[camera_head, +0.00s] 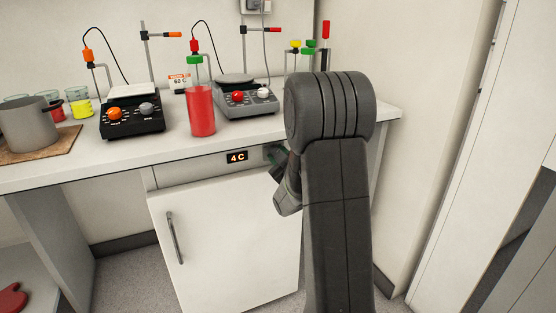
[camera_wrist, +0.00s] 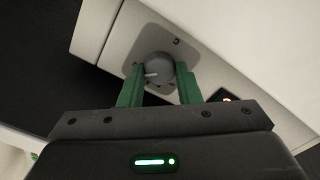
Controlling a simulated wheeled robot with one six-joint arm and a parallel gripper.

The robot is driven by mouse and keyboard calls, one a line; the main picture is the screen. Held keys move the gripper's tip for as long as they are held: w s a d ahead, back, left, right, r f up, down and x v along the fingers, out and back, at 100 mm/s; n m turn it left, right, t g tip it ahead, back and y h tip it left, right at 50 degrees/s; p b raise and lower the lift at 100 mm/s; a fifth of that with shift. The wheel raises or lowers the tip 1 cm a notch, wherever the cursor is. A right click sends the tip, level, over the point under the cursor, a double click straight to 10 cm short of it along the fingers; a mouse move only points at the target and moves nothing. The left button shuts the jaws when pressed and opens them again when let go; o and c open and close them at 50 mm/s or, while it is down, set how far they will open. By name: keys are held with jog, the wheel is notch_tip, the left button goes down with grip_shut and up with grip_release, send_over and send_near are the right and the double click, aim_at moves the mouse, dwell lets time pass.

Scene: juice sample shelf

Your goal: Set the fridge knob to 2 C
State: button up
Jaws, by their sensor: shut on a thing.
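The fridge (camera_head: 228,240) stands under the counter, its white door shut. A display (camera_head: 237,156) on its top panel reads 4 C. In the wrist view the grey round fridge knob (camera_wrist: 155,69) sits on a grey plate, with a light pointer line toward the left. My gripper (camera_wrist: 160,84) has its green fingers on both sides of the knob and is shut on it. In the head view my gripper (camera_head: 276,156) is at the panel right of the display, and my arm hides part of it. The knob is hidden there.
On the counter (camera_head: 70,165) stand two hotplates (camera_head: 132,118) (camera_head: 247,99), a red cylinder (camera_head: 201,112), a grey pot (camera_head: 28,125) on a board and several small beakers. A wall (camera_head: 425,130) is right of my arm. The floor left of the fridge is open.

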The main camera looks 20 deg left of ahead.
jog(key=shift+f+m+b, duration=0.1)
jog(key=shift+m+b, duration=0.3)
jog(key=shift+m, duration=0.7)
jog(key=o, duration=1)
jog(key=shift+c, duration=0.2)
jog(key=p+v, duration=0.1)
jog(key=v, duration=1.2)
jog(key=shift+s+d, duration=0.2)
jog(key=shift+d, duration=0.2)
jog(key=shift+a, duration=0.1)
